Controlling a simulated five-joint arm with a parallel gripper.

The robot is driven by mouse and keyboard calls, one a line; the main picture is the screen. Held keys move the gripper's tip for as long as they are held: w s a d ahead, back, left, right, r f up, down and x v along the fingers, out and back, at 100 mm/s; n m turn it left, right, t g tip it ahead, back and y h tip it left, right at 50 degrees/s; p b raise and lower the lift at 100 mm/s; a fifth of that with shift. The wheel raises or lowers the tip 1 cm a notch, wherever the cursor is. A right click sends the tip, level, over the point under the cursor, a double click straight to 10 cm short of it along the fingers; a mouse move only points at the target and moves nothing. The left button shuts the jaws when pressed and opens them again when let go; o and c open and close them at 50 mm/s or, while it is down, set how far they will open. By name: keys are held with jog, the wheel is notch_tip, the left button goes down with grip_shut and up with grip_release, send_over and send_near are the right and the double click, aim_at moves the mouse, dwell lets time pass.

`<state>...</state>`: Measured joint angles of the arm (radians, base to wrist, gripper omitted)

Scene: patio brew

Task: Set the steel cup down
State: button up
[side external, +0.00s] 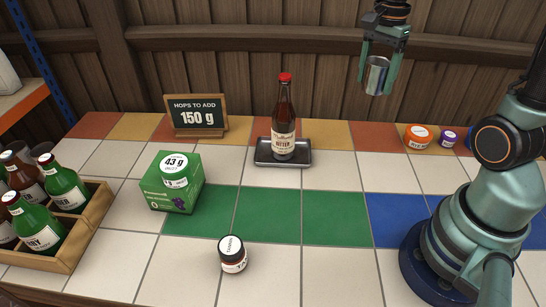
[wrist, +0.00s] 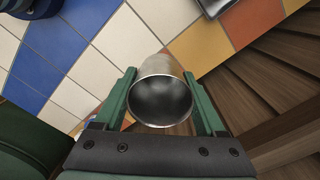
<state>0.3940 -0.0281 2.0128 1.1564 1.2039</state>
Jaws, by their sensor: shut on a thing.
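The steel cup (side external: 376,76) is held in my gripper (side external: 381,60) high above the back right of the tiled table. In the side external view it hangs between the two fingers, near the wooden wall and clear of the table. In the wrist view the cup (wrist: 163,92) sits between the green fingers of my gripper (wrist: 163,95), with its open mouth towards the camera. Its inside looks dark and empty. The gripper is shut on the cup.
A brown bottle (side external: 284,115) stands on a dark tray (side external: 262,152). A green box (side external: 170,190), a small jar (side external: 232,256), a sign (side external: 198,115) and a bottle crate (side external: 75,240) stand further left. Small tubs (side external: 418,137) sit at the back right. White tiles below the cup are clear.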

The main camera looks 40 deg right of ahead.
jog(key=a+f, duration=0.1)
jog(key=a, duration=0.2)
send_over(350, 163)
notch_tip(350, 163, down, 14)
jog(key=shift+f, duration=2.55)
jog(key=shift+f, duration=0.15)
jog(key=o, duration=1.3)
